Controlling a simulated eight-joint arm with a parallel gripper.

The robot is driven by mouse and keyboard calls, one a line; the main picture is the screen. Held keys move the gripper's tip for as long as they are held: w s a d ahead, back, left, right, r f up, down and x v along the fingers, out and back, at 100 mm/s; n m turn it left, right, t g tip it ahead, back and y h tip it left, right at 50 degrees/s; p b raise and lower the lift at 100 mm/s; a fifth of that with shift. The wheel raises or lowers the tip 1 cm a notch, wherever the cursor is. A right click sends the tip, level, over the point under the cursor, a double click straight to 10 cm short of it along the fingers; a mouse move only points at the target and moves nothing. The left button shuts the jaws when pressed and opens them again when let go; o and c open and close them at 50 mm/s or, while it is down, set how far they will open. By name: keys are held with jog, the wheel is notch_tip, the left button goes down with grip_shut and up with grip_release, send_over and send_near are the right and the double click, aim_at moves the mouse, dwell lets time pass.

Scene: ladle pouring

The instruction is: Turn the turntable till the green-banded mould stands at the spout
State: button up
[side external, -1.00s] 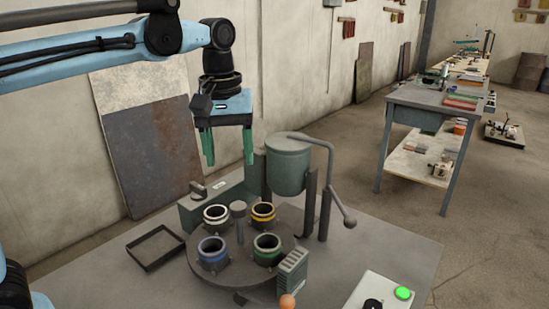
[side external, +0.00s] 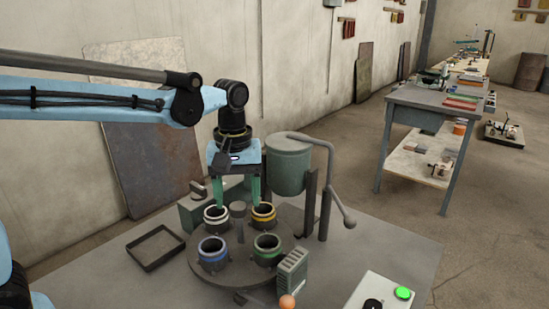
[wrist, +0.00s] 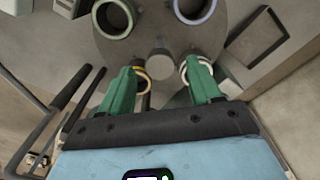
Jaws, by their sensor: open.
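The dark round turntable (side external: 239,263) carries several moulds. The green-banded mould (side external: 267,249) is at its near right, beside a vented grey-green block (side external: 293,272); its ring shows at upper left in the wrist view (wrist: 101,32). White- (side external: 215,217), yellow- (side external: 263,213) and blue-banded (side external: 212,253) moulds stand around it. A short grey post (side external: 238,226) rises at the centre. The grey-green pot (side external: 289,168) stands behind the yellow-banded mould; I cannot make out its spout. My gripper (side external: 239,205) is open, fingers down on either side of the post's top, with nothing visibly held.
An empty dark tray (side external: 155,248) lies left of the turntable. A bent lever (side external: 331,175) rises beside the pot. An orange knob (side external: 287,301) is at the front edge, with a green-button box (side external: 385,291) to its right.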

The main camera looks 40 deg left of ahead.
jog(key=shift+f, duration=1)
jog(key=shift+c, duration=0.4)
grip_shut()
